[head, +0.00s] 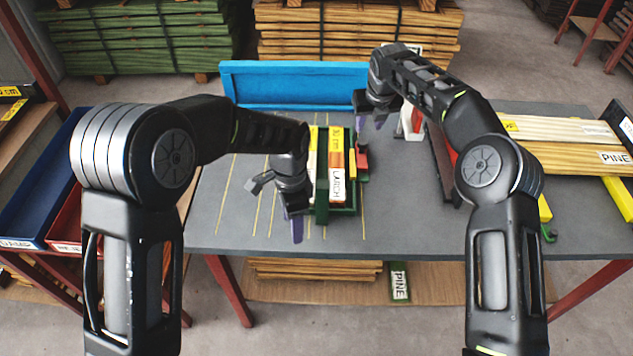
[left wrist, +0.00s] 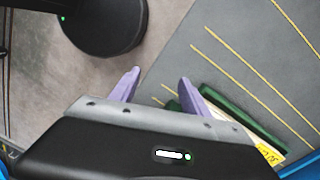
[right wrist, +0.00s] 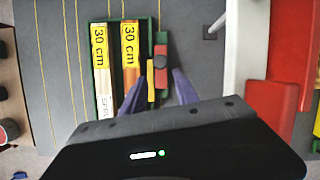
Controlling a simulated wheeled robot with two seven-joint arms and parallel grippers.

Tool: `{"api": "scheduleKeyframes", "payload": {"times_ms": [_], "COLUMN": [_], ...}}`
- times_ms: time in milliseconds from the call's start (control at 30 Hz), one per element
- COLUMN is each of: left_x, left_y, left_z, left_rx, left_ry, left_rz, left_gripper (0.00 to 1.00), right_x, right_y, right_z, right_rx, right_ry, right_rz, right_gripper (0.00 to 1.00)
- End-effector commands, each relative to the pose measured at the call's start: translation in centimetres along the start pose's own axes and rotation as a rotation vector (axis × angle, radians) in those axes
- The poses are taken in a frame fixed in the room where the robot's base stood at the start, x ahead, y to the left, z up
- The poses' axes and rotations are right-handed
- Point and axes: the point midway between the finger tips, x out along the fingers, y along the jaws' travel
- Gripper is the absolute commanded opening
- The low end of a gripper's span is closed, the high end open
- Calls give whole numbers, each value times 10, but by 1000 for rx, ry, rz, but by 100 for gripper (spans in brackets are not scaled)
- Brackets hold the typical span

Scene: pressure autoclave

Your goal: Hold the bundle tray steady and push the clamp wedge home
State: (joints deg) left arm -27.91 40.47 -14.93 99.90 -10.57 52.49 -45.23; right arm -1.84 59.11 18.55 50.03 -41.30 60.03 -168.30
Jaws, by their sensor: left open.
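The green bundle tray (head: 321,212) stands on the grey table, holding yellow-labelled wood bundles, one marked LARCH (head: 337,170). It also shows in the right wrist view (right wrist: 153,30). A red clamp wedge (right wrist: 160,62) with a dark round spot lies along the tray's right side, beside a narrow yellow piece (right wrist: 151,85); the wedge also shows in the head view (head: 362,162). My left gripper (head: 285,212) is open and empty at the tray's near left; the tray's edge (left wrist: 240,118) is beside its finger. My right gripper (right wrist: 165,85) is open above the wedge's near end; contact is unclear.
A blue panel (head: 290,85) stands along the table's back edge. A red and white item (head: 411,122) stands right of the tray. Pine boards (head: 560,131) lie at the right. Yellow lines cross the clear table (head: 225,215) left of the tray.

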Motion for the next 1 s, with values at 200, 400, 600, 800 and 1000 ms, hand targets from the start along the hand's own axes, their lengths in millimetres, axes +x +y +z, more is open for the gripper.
{"api": "scheduleKeyframes", "payload": {"times_ms": [200,400,600,800,1000], "left_x": [-43,-60,-61,-59,-42], "left_y": [-40,-44,-43,-44,-44], "left_z": [-51,-70,-72,-72,-72], "left_rx": [258,361,366,364,363], "left_ry": [12,22,26,26,25], "left_rz": [-80,-101,-99,-99,-96], "left_gripper": [55,55,55,55,55], "right_x": [0,0,0,0,0], "right_y": [0,0,0,0,0], "right_z": [0,0,0,0,0], "right_rx": [0,0,0,0,0], "right_ry": [0,0,0,0,0], "right_rz": [0,0,0,0,0], "right_gripper": [36,36,36,36,36]}}
